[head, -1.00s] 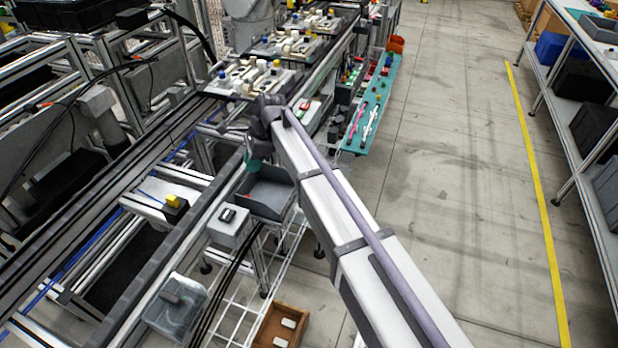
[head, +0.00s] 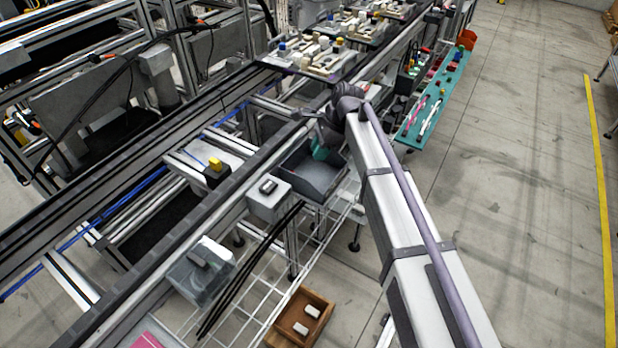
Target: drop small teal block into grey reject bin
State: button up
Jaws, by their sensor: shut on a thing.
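The grey reject bin (head: 329,190) is an open dark grey tray beside the conveyor rail, near the middle of the head view. My gripper (head: 321,153) is at the far end of my arm, over the back part of the bin and pointing down. A small teal patch shows at its tip, against the bin's dark inside. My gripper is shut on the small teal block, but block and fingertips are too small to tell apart. Their height above the bin floor is unclear.
A grey button box (head: 268,199) stands just left of the bin. A wooden box (head: 299,317) with white pieces is below. A teal tray (head: 436,100) with small parts and several pallet fixtures lie farther back. The floor to the right is clear.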

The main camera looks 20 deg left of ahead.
jog(key=o, duration=1)
jog(key=shift+c, duration=0.2)
jog(key=p+v, duration=1)
jog(key=shift+r, duration=0.4)
jog(key=shift+d, duration=0.1)
